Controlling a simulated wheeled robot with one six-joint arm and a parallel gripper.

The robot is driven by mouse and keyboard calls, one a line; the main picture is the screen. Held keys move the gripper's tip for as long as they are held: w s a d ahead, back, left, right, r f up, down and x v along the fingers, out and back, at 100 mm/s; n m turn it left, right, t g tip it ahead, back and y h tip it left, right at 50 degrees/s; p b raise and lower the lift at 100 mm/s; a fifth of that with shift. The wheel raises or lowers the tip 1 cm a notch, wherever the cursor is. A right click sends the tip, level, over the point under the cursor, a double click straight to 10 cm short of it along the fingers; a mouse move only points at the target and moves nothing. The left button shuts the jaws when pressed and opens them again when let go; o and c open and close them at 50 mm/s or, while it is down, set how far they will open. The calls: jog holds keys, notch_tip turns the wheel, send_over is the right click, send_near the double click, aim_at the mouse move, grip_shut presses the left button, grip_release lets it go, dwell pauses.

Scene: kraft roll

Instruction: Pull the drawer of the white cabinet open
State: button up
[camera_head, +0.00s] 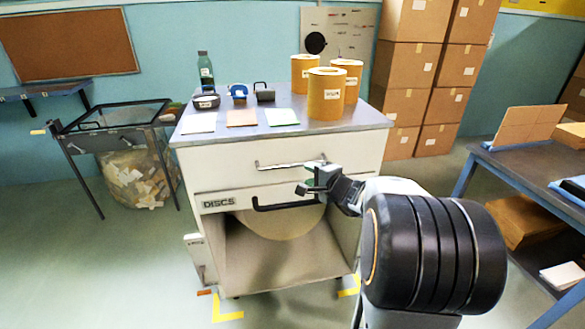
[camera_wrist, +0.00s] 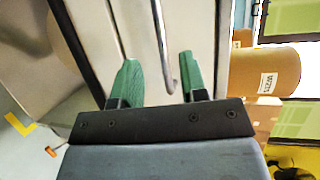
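The white cabinet (camera_head: 225,163) stands ahead. Its upper drawer front carries a silver bar handle (camera_head: 285,165), and below it a front marked DISCS (camera_head: 218,203) has a black bar handle (camera_head: 285,206). The upper drawer looks shut. My gripper (camera_head: 312,179) is in front of the cabinet, near the right end of the silver handle. In the wrist view the green fingers of my gripper (camera_wrist: 158,60) are apart, and the silver handle (camera_wrist: 160,40) shows between them, its end near the right finger. I cannot tell whether the handle is touched. The black handle (camera_wrist: 75,40) lies left of the fingers.
Cardboard-coloured rolls (camera_head: 326,95), a green bottle (camera_head: 205,70) and small dark items stand on the cabinet top. An open bay lies below the DISCS front. A blue-legged table (camera_head: 510,160) is at right, stacked boxes (camera_head: 405,75) behind.

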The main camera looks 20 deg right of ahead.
aim_at(294, 166)
jog(key=x, duration=1)
jog(key=shift+c, duration=0.4)
grip_shut()
jog(key=shift+s, duration=0.1)
